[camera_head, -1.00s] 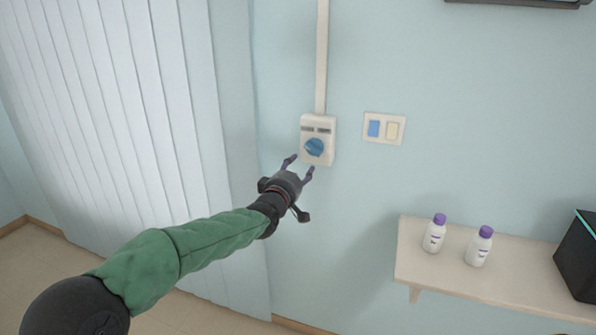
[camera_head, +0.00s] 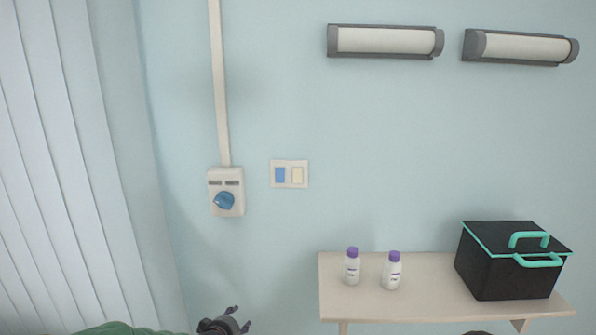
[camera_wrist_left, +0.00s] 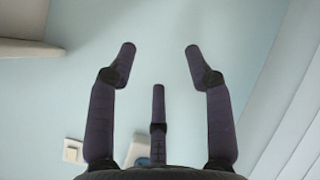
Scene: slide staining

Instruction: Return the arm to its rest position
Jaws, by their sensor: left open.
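My left gripper (camera_head: 232,318) is at the bottom edge of the head view, with part of my green-sleeved arm beside it. It also shows in the left wrist view (camera_wrist_left: 158,60), where its fingers are spread apart with nothing between them. The gripper is below and apart from the wall box with the blue knob (camera_head: 225,200). In the left wrist view the box (camera_wrist_left: 138,148) is partly hidden behind the fingers. My right gripper is not seen.
A shelf (camera_head: 425,305) at the lower right carries two white bottles with purple caps (camera_head: 352,268) (camera_head: 392,272) and a black box with teal handles (camera_head: 505,275). A switch plate (camera_head: 289,174) is on the wall. Vertical blinds (camera_head: 70,150) hang at the left. Two lamps (camera_head: 385,41) (camera_head: 520,47) are above.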

